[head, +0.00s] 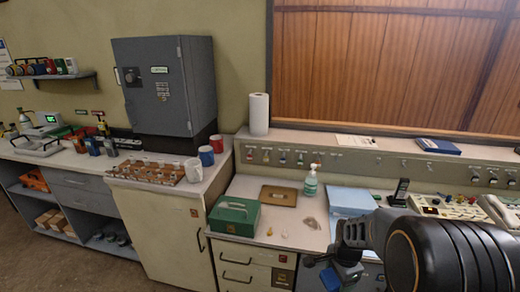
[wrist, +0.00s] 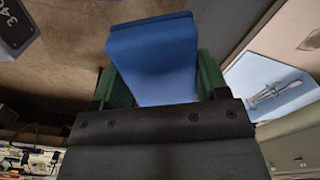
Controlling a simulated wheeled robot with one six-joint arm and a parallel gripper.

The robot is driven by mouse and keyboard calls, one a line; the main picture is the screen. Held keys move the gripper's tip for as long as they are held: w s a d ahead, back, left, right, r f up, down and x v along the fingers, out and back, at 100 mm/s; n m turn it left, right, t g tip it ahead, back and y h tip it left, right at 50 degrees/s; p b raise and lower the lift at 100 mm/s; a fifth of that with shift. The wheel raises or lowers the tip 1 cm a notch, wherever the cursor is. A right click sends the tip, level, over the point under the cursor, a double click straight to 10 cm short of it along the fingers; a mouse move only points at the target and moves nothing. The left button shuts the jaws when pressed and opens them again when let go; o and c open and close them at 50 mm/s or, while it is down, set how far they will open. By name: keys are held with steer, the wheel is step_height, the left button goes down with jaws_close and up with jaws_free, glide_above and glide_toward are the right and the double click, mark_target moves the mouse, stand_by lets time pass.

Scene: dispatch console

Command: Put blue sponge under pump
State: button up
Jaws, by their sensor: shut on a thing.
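My gripper (head: 335,270) is low in front of the console's edge, right of centre in the head view. It is shut on the blue sponge (head: 329,279). In the wrist view the sponge (wrist: 152,55) sits between the two green fingers of my gripper (wrist: 155,88) and sticks out past them. The pump bottle (head: 311,184), clear teal with a white pump head, stands upright on the console desk, behind and left of my gripper. The sponge is apart from it. The surface directly under the bottle is hidden.
A green cash box (head: 234,216), a brown clipboard (head: 279,196) and light blue papers (head: 351,200) lie around the bottle. Small items lie on the desk in front of it. A handset (head: 400,190) stands at right. A raised panel (head: 290,156) runs behind.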

steer(key=w+a+f+n, duration=0.2)
steer(key=a+f+n, duration=0.1)
steer(key=f+n, duration=0.3)
steer(key=w+a+f+n, duration=0.3)
steer(key=f+n, duration=0.3)
steer(key=n, duration=0.3)
steer(key=shift+w+f, duration=0.15)
steer(key=shift+w, duration=0.1)
